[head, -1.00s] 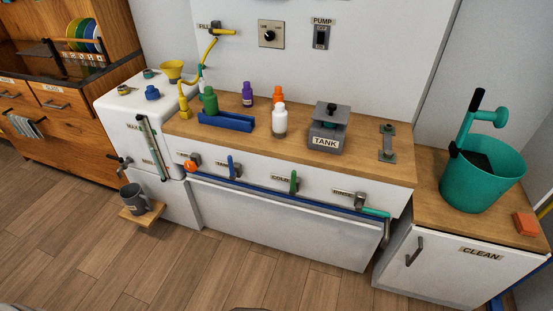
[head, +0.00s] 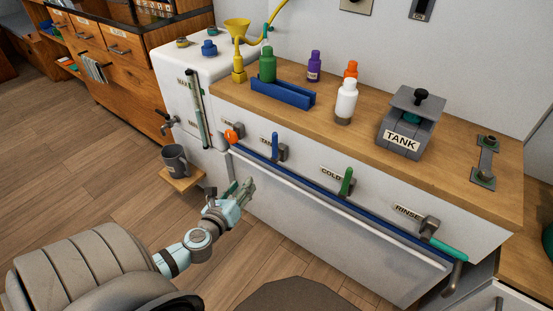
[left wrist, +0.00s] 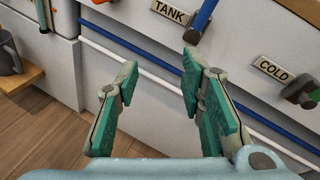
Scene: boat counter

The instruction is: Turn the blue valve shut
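The blue valve is an upright blue lever (head: 275,146) on a grey body, beside the TANK label on the white counter front. In the left wrist view the lower part of the blue lever (left wrist: 204,14) shows at the top, its upper end cut off. My left gripper (head: 246,190) is in front of the counter, lower than the valve and a little left of it, apart from it. In the left wrist view my left gripper (left wrist: 160,70) is open with nothing between its fingers. My right gripper is not in view.
A blue rail (head: 340,196) runs along the counter front below the valves. An orange-handled valve (head: 232,136) is left, a green COLD lever (head: 346,181) right, and a RINSE valve (head: 430,228) farther right. A grey mug (head: 174,160) stands on a small wooden shelf.

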